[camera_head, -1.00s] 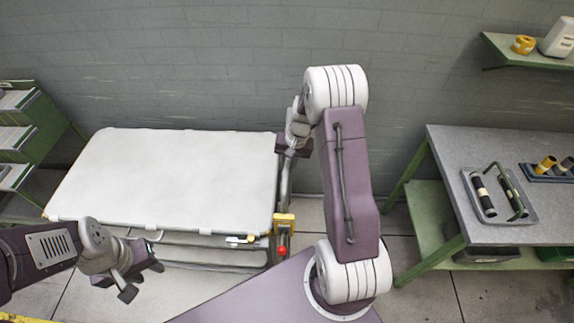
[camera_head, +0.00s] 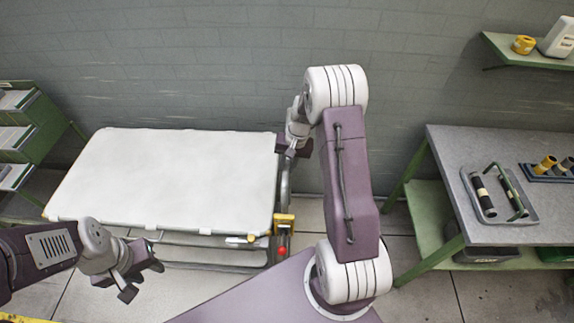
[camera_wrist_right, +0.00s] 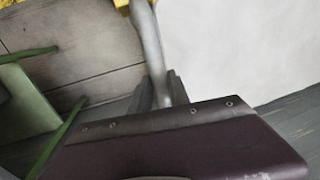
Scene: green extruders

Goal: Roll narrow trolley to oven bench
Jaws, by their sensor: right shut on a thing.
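The trolley (camera_head: 170,180) has a white padded top and grey tube frame and stands against the grey wall, left of centre in the head view. A grey upright rail (camera_head: 285,190) runs along its right end, with a yellow block and red knob (camera_head: 282,251) at the near corner. My right gripper (camera_head: 291,147) is shut on this rail near the far right corner. The rail also shows in the right wrist view (camera_wrist_right: 147,40), passing between the fingers (camera_wrist_right: 160,95). My left gripper (camera_head: 143,277) is open and empty, in front of the trolley's near left corner.
A green bench with a grey top (camera_head: 450,165) stands at the right, holding a tray with black cylinders (camera_head: 497,195). Green shelving (camera_head: 30,130) stands at the left. A wall shelf (camera_head: 505,50) is upper right. Bare floor (camera_head: 402,240) shows between trolley and bench.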

